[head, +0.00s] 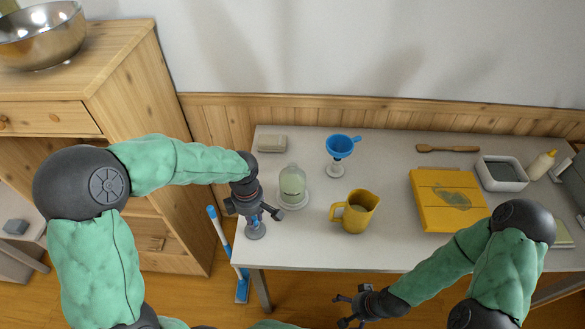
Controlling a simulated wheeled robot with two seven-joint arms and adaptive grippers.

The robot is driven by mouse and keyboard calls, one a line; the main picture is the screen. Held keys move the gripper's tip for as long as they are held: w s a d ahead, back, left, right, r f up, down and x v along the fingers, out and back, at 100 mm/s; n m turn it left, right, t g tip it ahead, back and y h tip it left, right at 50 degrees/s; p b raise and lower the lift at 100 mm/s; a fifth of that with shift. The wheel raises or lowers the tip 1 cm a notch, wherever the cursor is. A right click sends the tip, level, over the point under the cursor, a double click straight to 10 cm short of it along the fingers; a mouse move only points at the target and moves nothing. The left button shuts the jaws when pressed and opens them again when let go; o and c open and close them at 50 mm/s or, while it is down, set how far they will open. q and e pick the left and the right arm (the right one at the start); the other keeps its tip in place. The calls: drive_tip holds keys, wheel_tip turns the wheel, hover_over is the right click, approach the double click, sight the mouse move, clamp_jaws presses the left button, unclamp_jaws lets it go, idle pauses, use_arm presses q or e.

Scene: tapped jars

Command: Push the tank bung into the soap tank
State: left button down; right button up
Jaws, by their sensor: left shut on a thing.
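My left gripper (256,216) is above the left end of the table, shut on a small blue thing with a pale round foot (256,232). The fingers hide much of it, and I cannot tell whether it is the tank bung. A clear domed jar with pale green contents (292,186), which looks like the soap tank, stands upright just right of this gripper and apart from it. I cannot make out a bung or an opening on the jar. My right gripper (341,309) is open and empty in front of the table's front edge.
A blue funnel (343,142) sits on a clear footed holder behind the jar. A yellow jug (356,212) stands right of the jar, with a yellow box (447,200) farther right. A pale block (271,143) lies at the back left. The table's middle back is clear.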

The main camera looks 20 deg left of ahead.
use_arm(q)
drive_tip(key=shift+r+p, duration=0.55)
drive_tip(key=shift+r, duration=0.45)
drive_tip(key=shift+r+p, duration=2)
drive_tip(key=shift+r, duration=1.15)
